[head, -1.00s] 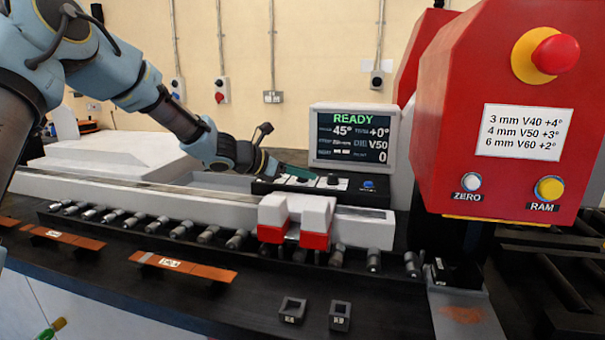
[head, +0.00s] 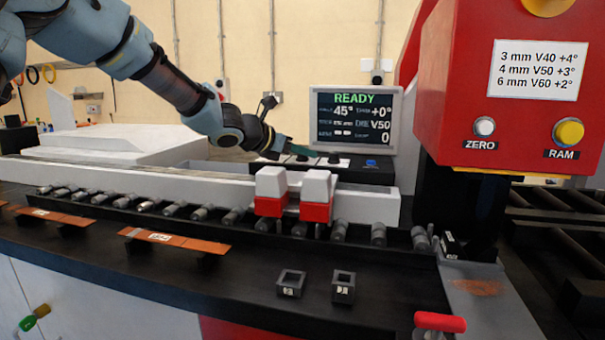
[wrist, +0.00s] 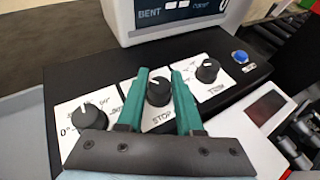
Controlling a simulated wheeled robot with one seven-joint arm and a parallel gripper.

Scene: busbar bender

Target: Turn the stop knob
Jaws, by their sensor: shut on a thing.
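The stop knob (wrist: 159,91) is the middle one of three black knobs on the control panel (head: 391,177). In the wrist view, the green fingers of my gripper (wrist: 160,74) stand on both sides of it and are shut on it. A white pointer line shows on its top. The angle knob (wrist: 87,117) is to the left and the trim knob (wrist: 207,71) to the right. In the head view my gripper (head: 303,149) reaches down to the panel, and the stop knob is hard to make out there. The screen (head: 353,122) reads READY, 45°, TRIM +0°, DIE V50.
A blue button (wrist: 240,57) is at the panel's right end. White-and-red blocks (head: 317,190) and a roller row stand in front of the panel. The red press head (head: 520,120) with ZERO and RAM buttons is at the right. Copper bars (head: 175,240) lie at the left front.

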